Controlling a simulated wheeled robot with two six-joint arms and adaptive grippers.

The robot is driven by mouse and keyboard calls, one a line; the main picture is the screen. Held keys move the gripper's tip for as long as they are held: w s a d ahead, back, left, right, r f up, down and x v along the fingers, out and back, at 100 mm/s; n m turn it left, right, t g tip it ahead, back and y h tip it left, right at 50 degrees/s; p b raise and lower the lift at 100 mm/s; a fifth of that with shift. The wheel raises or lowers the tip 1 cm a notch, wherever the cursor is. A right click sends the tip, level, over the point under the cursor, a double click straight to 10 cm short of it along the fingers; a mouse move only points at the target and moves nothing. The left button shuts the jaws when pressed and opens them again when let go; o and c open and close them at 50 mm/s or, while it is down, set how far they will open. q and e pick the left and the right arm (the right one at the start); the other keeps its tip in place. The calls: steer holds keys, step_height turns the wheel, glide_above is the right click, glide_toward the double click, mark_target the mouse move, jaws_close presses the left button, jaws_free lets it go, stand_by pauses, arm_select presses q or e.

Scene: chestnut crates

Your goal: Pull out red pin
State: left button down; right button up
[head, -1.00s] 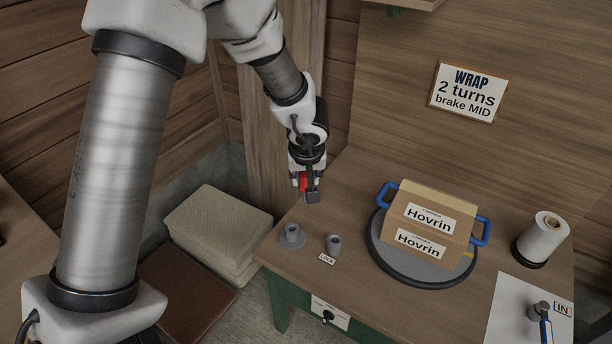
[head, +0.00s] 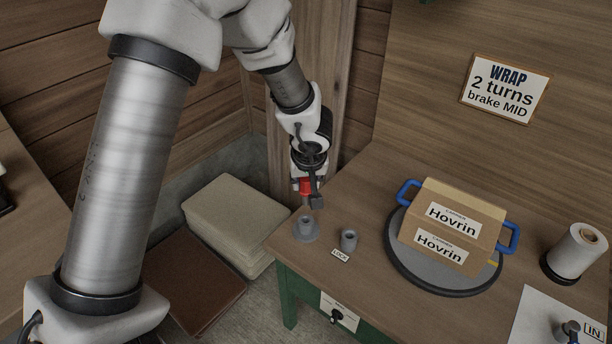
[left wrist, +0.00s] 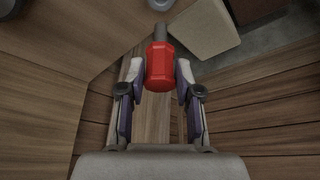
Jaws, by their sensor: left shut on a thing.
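My left gripper (head: 308,190) is shut on the red pin (head: 304,186) and holds it near the table's left back corner. In the left wrist view the pin's red head (left wrist: 160,70) sits between the two fingers, with its grey shaft (left wrist: 160,34) pointing away from the gripper. The shaft's end looks free there, apart from the grey part beyond it. A grey flanged socket (head: 306,231) stands on the table just below the gripper. A smaller grey socket (head: 348,240) with a LOCK label stands to its right. My right gripper is not in view.
A film roll (head: 575,250) and an IN sheet (head: 540,318) are at the right. Pale stacked slabs (head: 230,215) lie left of the table (head: 375,290).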

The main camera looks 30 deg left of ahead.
mark_target(307, 191)
arm_select(q)
steer(key=shift+f+b, duration=1.15)
steer(key=shift+f, duration=1.2)
steer(key=shift+w, duration=0.1)
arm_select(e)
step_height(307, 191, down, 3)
arm_select(q)
steer(key=shift+r, duration=0.1)
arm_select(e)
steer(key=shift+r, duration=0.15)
arm_select(q)
steer(key=shift+p, duration=0.3)
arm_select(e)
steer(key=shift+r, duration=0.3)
arm_select(q)
steer(key=shift+p, duration=0.6)
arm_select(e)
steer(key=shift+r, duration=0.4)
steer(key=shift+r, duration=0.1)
arm_select(q)
steer(key=shift+p, duration=0.35)
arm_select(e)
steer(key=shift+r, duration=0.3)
